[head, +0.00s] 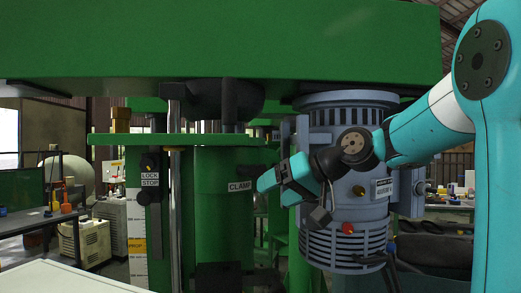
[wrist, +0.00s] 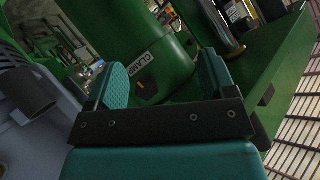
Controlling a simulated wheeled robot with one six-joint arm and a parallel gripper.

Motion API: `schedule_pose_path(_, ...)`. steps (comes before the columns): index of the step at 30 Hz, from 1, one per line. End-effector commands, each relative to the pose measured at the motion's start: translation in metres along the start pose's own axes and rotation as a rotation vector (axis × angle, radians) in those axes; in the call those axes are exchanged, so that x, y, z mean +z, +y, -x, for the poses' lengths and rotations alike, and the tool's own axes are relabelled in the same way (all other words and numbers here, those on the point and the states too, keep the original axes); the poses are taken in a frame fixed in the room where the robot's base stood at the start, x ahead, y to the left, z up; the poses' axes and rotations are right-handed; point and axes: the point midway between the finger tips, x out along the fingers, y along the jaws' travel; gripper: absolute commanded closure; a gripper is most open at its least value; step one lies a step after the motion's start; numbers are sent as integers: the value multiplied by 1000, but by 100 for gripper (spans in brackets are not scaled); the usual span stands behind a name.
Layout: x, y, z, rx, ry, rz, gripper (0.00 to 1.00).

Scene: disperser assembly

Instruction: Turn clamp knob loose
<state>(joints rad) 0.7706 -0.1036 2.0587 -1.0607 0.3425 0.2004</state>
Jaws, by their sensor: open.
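The CLAMP label (head: 240,186) is on the upright green cylinder (head: 212,215), left of my gripper (head: 279,182). A small dark part (head: 250,168) shows just above the label, but I cannot tell whether it is the clamp knob. In the wrist view the CLAMP label (wrist: 140,61) lies between my two teal fingers, on the green cylinder (wrist: 150,30). A small dark spot with a yellow mark (wrist: 141,87) is below it. My gripper also shows in the wrist view (wrist: 164,78); it is open, and nothing is seen held between the fingers.
A grey-blue motor (head: 345,210) stands right behind my gripper and wrist. A green beam (head: 220,40) spans overhead. A bench (head: 40,222) is far left.

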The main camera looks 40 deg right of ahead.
Motion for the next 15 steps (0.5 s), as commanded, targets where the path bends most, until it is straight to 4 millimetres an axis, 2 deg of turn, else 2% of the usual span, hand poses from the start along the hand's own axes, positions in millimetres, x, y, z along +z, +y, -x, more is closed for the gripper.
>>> schedule_pose_path(1,-31,11,26,24,68,-22,23)
schedule_pose_path(3,-54,23,50,38,138,-38,23)
schedule_pose_path(7,-77,36,77,55,215,-51,23)
schedule_pose_path(11,-84,40,80,56,237,-55,23)
schedule_pose_path(15,-88,40,60,52,234,-56,23)
